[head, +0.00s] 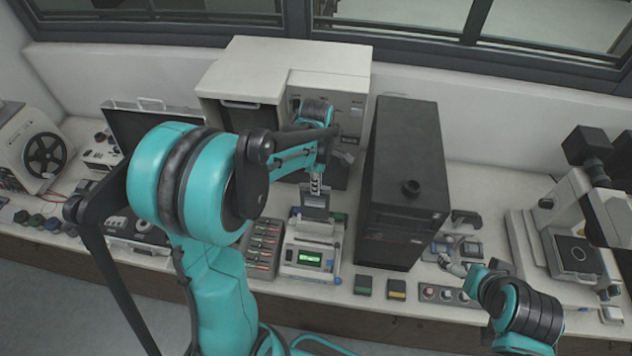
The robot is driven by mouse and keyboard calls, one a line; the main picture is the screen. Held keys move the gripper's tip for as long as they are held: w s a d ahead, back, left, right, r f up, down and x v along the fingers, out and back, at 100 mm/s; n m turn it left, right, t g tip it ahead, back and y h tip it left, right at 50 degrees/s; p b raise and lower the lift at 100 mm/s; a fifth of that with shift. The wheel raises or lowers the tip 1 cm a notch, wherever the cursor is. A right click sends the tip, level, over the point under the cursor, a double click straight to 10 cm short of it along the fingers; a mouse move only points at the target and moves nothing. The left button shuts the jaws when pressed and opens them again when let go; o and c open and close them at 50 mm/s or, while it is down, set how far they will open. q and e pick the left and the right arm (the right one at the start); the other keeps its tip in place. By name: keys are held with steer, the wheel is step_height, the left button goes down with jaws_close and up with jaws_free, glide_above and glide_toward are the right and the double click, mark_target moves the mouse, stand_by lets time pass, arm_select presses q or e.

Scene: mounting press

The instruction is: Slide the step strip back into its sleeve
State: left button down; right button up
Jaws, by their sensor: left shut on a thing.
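My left gripper (316,184) points down at the middle of the bench, above a small light instrument (303,257) with a lit green display. It is shut on a small flat dark grey piece (315,202), which I take for the step strip; the view is too coarse to be sure. The piece stands over the instrument's back part; I cannot tell whether they touch. I cannot make out the sleeve. My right gripper (453,266) is low over the bench, right of the black tower, apart from the instrument; its fingers are too small to read.
A tall black tower (403,180) stands close right of the instrument. A large cream machine (240,80) is behind it. A microscope (570,240) stands far right.

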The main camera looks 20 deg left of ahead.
arm_select(q)
steer(key=shift+d+r, duration=0.1)
steer(key=shift+f+b, duration=0.6)
steer(key=shift+f, duration=0.15)
steer(key=b, duration=0.6)
glide_above(316, 218)
step_height(316, 218, down, 6)
steer(key=shift+f, duration=0.15)
step_height(316, 218, down, 9)
steer(key=b, duration=0.7)
steer(key=shift+f+b, duration=0.1)
steer(key=shift+b, duration=0.2)
steer(key=c, duration=1.5)
jaws_free()
steer(key=shift+o, duration=0.2)
steer(key=shift+r, duration=0.2)
step_height(316, 218, up, 12)
steer(key=shift+f, duration=0.15)
